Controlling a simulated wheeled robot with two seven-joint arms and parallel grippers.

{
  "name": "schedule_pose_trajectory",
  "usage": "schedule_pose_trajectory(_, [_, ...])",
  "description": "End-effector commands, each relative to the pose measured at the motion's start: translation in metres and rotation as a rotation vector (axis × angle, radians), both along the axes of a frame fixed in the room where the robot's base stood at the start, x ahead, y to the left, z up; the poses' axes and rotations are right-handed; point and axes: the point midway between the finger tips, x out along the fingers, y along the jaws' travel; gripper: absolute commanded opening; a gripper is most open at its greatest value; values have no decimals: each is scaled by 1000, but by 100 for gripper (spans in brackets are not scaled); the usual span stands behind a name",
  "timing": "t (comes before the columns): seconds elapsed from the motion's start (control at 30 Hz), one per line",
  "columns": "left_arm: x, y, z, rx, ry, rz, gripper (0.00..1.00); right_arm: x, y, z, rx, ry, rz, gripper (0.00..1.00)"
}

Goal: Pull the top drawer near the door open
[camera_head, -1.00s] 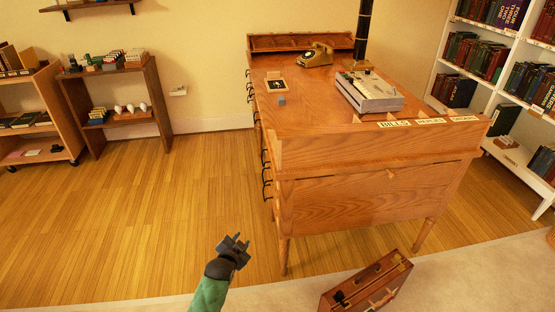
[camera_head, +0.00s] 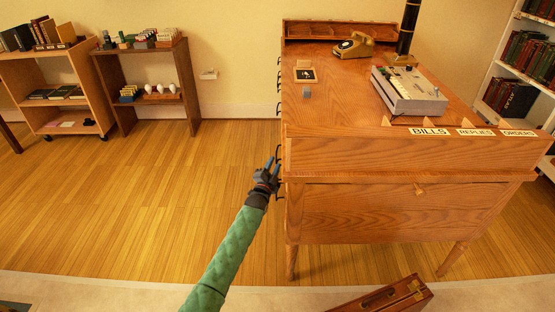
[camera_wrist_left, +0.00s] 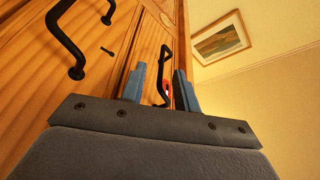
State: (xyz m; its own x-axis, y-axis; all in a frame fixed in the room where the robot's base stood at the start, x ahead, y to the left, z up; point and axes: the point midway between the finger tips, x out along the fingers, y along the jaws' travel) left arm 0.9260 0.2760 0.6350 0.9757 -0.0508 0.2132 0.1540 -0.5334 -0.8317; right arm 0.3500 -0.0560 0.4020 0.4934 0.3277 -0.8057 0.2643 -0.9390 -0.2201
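The wooden desk (camera_head: 400,212) stands right of centre in the head view, with black drawer handles (camera_head: 279,90) along its left side. My left gripper (camera_head: 273,163) is beside that side, near its front end, fingers pointing up in the picture. In the left wrist view the gripper (camera_wrist_left: 160,85) is open, its two blue-grey fingers apart. A black bar handle (camera_wrist_left: 164,65) shows between and beyond the fingers; I cannot tell whether they touch it. Another black handle (camera_wrist_left: 68,40) is nearer, at upper left. The drawer fronts (camera_wrist_left: 125,30) look closed. My right gripper is out of view.
A red-brown case (camera_head: 385,297) lies on the floor before the desk. Two low shelf units (camera_head: 112,90) stand at the back left. A telephone (camera_head: 354,45) and a grey machine (camera_head: 410,95) sit on the desktop. The wood floor left of the desk is clear.

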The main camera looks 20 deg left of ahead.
Motion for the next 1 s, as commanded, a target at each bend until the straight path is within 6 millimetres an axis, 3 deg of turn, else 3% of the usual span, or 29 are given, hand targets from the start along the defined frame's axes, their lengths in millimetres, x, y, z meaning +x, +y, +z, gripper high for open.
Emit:
schedule_pose_trajectory(0.3, [32, -1, 7, -1, 1, 0, 31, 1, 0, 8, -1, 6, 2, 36])
schedule_pose_trajectory(0.7, [37, -2, 8, 0, 1, 0, 31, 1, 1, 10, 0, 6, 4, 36])
schedule_pose_trajectory(0.87, [37, -2, 8, 0, 1, 0, 0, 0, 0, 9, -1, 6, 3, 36])
schedule_pose_trajectory(1.0, [37, -2, 8, -1, 1, 0, 0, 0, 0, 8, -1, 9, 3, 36])
